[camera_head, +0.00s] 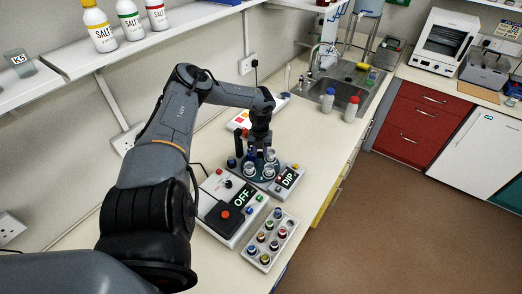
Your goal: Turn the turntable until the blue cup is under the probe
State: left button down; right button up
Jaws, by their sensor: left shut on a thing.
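The turntable (258,178) is a dark green disc on the bench, carrying several small clear cups (268,171). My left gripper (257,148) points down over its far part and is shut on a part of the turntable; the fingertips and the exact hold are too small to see. A dark upright post (239,143) stands at the left of the disc and may belong to the probe. Dark blue pieces show at the disc's edge, and I cannot tell which is the blue cup. My right gripper is not in view.
A grey rack (269,240) of several coloured-capped vials is in front. Two bottles (351,109) stand near the sink. A shelf with salt bottles overhangs the back.

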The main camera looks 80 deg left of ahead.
pick_arm(q)
jog(key=shift+r+n+p, duration=0.15)
jog(key=shift+n+p, duration=0.55)
jog(key=shift+n, duration=0.9)
jog(key=c, duration=0.8)
grip_release()
notch_tip(320, 180, up, 11)
jog(key=shift+f+p, duration=0.2)
jog(key=shift+p, duration=0.2)
